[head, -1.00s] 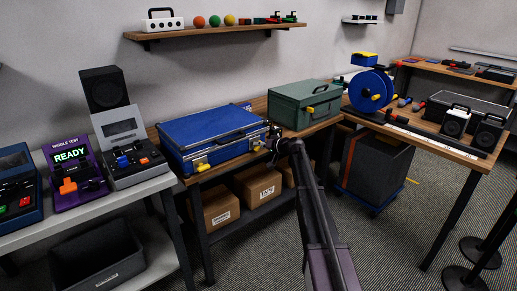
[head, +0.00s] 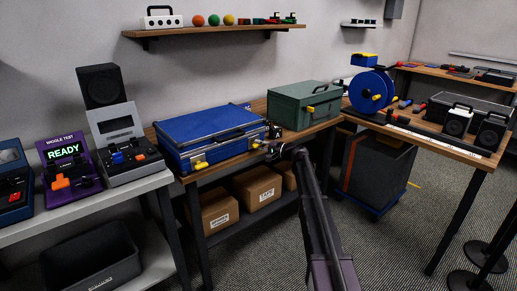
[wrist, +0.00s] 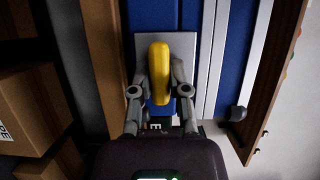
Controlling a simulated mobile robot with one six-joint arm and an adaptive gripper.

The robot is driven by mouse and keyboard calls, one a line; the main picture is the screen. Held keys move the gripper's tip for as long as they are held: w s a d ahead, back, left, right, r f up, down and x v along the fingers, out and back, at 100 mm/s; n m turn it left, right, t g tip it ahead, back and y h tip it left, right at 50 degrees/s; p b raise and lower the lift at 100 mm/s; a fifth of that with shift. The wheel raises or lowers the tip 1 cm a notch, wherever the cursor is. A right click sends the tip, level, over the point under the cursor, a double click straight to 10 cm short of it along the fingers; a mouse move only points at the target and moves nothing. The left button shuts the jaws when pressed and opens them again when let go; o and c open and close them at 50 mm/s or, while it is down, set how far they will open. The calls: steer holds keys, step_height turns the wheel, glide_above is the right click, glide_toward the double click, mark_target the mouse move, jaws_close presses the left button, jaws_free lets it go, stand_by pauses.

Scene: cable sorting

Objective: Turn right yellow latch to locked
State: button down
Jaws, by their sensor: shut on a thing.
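The blue case (head: 205,130) lies on the wooden bench with two yellow latches on its front. The right yellow latch (head: 256,144) is at the case's front right, and it also shows in the wrist view (wrist: 157,75) as a long yellow handle on a pale plate (wrist: 196,50). My gripper (wrist: 159,72) has one finger on each side of this latch and is shut on it. In the head view my gripper (head: 271,151) is small and dark at the case's front right corner. The left yellow latch (head: 200,165) stands free. Lettering below the handle is mostly hidden.
A green case (head: 300,103) stands right of the blue case. Cardboard boxes (head: 219,213) sit on the shelf below. A grey console (head: 128,155) is to the left. A blue reel (head: 370,92) stands on the right bench. Floor in front is open.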

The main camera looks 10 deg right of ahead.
steer(key=shift+a, duration=0.1)
stand_by(0.3)
steer(key=c, duration=0.6)
jaws_free()
steer(key=shift+s, duration=0.1)
steer(key=v, duration=1.2)
steer(key=shift+f, duration=0.15)
